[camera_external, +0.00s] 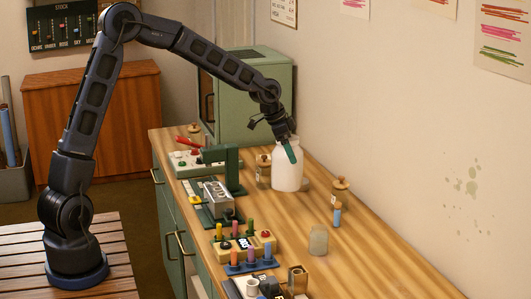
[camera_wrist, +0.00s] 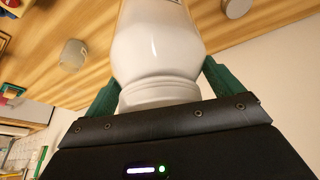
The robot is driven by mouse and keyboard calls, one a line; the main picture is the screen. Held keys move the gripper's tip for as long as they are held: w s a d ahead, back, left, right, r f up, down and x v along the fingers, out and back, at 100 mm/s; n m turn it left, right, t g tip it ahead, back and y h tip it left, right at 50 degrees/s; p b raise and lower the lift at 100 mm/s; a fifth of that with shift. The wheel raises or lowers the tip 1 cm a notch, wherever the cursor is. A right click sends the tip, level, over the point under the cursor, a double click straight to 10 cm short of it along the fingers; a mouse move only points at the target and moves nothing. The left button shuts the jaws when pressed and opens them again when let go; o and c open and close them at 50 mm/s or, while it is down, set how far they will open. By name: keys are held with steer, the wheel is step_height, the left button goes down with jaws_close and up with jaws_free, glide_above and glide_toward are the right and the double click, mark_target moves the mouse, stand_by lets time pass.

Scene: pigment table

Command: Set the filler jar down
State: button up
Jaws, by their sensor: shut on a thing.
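The filler jar (camera_external: 287,168) is a large white jar with a narrower neck, upright over the far part of the wooden worktop (camera_external: 375,265). My gripper (camera_external: 291,150) has its green fingers at the top of the jar. In the wrist view my gripper (camera_wrist: 160,95) is shut on the filler jar (camera_wrist: 155,45), with one finger on each side of its neck. The jar's base looks at or very near the worktop in the external view; I cannot tell whether it touches. The base is out of the wrist view.
A brown-lidded jar (camera_external: 263,172) stands close left of the filler jar. Another lidded jar (camera_external: 340,189) and a blue-bodied vial (camera_external: 337,215) are to its right. A clear jar (camera_external: 318,240) stands nearer the front. A green cabinet (camera_external: 265,85) stands behind. The worktop's right front is clear.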

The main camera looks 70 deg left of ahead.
mark_target(289, 177)
steer(key=shift+f, duration=5)
steer(key=o, duration=1.7)
steer(key=shift+o, duration=0.2)
